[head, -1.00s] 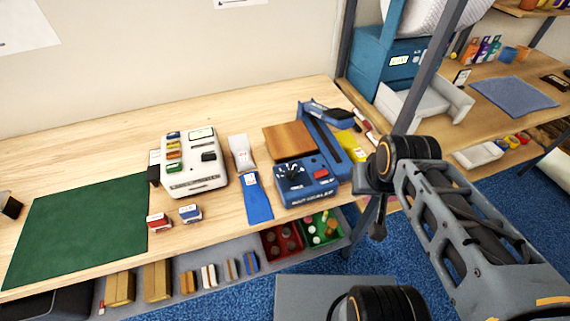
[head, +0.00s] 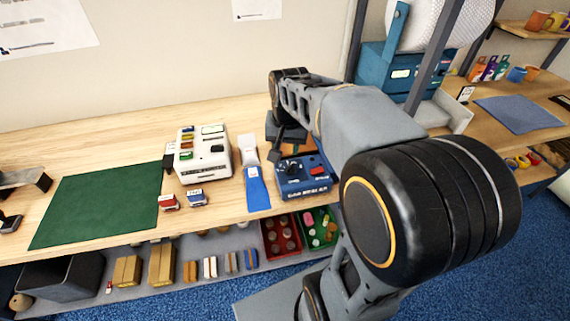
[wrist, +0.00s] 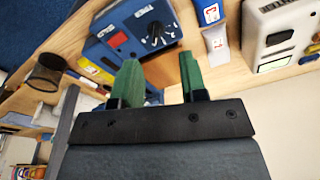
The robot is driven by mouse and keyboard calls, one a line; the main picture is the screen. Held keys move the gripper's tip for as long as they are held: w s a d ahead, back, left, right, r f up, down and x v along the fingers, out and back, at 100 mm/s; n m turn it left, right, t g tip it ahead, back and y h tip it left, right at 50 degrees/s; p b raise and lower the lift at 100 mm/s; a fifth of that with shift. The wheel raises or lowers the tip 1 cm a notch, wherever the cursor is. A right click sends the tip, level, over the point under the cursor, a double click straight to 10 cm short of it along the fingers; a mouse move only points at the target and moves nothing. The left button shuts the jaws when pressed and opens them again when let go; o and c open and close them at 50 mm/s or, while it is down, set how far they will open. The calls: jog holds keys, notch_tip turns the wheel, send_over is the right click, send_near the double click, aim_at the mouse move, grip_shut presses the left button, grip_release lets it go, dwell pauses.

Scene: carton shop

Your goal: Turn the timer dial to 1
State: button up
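The blue sealer box (head: 305,186) stands on the wooden table. Its timer dial (head: 293,167) is a black knob with white marks around it, left of a red switch (head: 316,171). In the wrist view the dial (wrist: 156,36) shows on the box's face (wrist: 128,22); its exact setting is too small to read. My gripper (wrist: 160,74) has two green fingers, spread apart with nothing between them. The dial lies beyond the fingertips, apart from them. In the head view my arm hides the sealer's rear part, and the fingers are hard to make out.
Red and blue stamps (head: 197,198) sit near the front edge. A green mat (head: 95,205) lies bare at left. A black mesh cup (wrist: 45,73) shows in the wrist view.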

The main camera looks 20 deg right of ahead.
aim_at(290, 166)
jog(key=w+d+f+m+g, duration=0.1)
jog(key=w+d+m+g, duration=0.1)
jog(key=w+d+m, duration=0.3)
jog(key=shift+n, duration=0.7)
jog(key=f, duration=0.4)
jog(key=f+p, duration=0.1)
jog(key=f, duration=0.4)
jog(key=w+f+p, duration=0.1)
jog(key=f, duration=0.4)
jog(key=shift+a+f, duration=0.1)
jog(key=shift+a, duration=0.2)
grip_shut()
